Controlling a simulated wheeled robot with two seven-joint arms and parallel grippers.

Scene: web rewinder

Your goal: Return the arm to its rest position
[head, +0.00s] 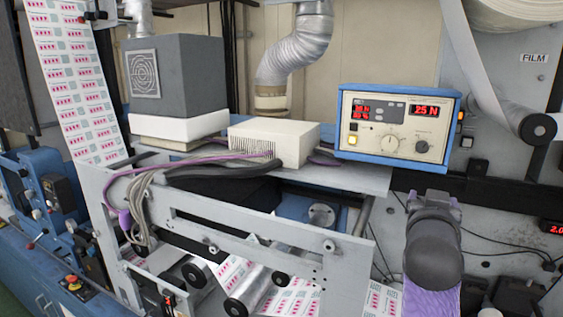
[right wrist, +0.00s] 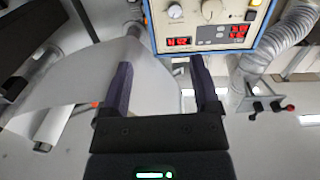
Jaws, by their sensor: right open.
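My right arm (head: 432,250) rises at the lower right of the head view, in front of the machine's wall. Its gripper (head: 431,199) points away from the head camera, below the tension control box (head: 394,125), and its fingers are mostly hidden by the wrist. In the right wrist view the two dark fingers of this gripper (right wrist: 161,75) stand wide apart with nothing held between them. The control box also shows there, upside down (right wrist: 188,12), beyond the fingertips. My left gripper is not in view.
A grey shelf (head: 352,178) and side frame with rollers stand left of my right arm. Cables (head: 170,165) hang over the frame. A film roll and roller (head: 537,128) are at the upper right. Black cables (head: 510,250) run along the wall right of the arm.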

